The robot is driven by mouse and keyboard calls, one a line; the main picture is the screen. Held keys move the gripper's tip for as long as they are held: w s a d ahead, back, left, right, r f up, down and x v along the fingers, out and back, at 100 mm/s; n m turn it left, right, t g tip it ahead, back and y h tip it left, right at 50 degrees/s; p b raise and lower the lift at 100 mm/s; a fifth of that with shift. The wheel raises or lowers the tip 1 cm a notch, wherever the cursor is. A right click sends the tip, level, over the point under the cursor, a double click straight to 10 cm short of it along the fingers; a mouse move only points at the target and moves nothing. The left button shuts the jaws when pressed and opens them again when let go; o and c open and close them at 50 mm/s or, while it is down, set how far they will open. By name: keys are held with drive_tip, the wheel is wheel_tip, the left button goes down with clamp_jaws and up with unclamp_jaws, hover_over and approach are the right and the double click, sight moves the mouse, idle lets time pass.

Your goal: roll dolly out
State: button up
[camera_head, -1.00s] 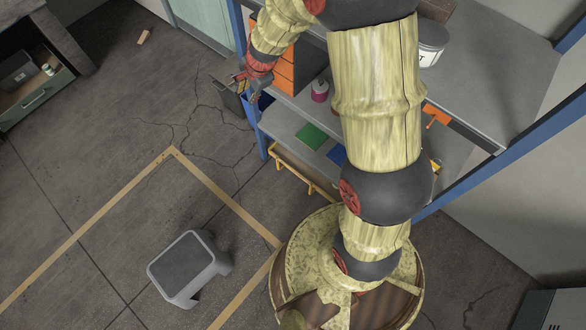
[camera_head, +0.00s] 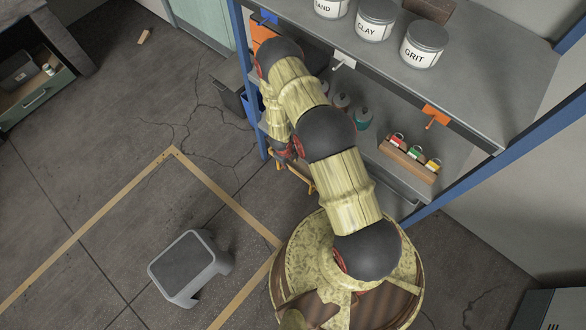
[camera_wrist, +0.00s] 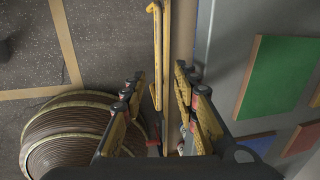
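The dolly (camera_wrist: 182,40) shows as a tan board edge with a yellow handle bar (camera_wrist: 158,45) along its side, low at the foot of the shelf unit. In the head view, bits of the yellow bar (camera_head: 309,186) show beside my arm; most of the dolly is hidden under the shelf and behind the arm. My gripper (camera_wrist: 160,80) is open, with its fingers on either side of the bar and a gap visible. In the head view my gripper is mostly hidden behind my arm. I cannot tell whether a finger touches the bar.
A grey step stool (camera_head: 183,268) stands on the floor inside yellow tape lines (camera_head: 225,197). Floor left of the shelf is otherwise largely clear. The blue-framed shelf (camera_head: 263,148) holds labelled tubs (camera_head: 376,20), bottles and a wooden rack (camera_head: 408,160). A dark bin (camera_head: 228,98) stands beside it.

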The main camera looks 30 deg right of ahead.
sight(293, 169)
drive_tip(key=f+b, duration=0.1)
drive_tip(key=f, duration=0.2)
drive_tip(key=d+f+b, duration=0.1)
drive_tip(key=f, duration=0.2)
drive_tip(key=f+b, duration=0.1)
drive_tip(key=f, duration=0.2)
drive_tip(key=shift+s+d, duration=0.25)
drive_tip(key=shift+d, duration=0.15)
drive_tip(key=shift+c, duration=0.8)
clamp_jaws()
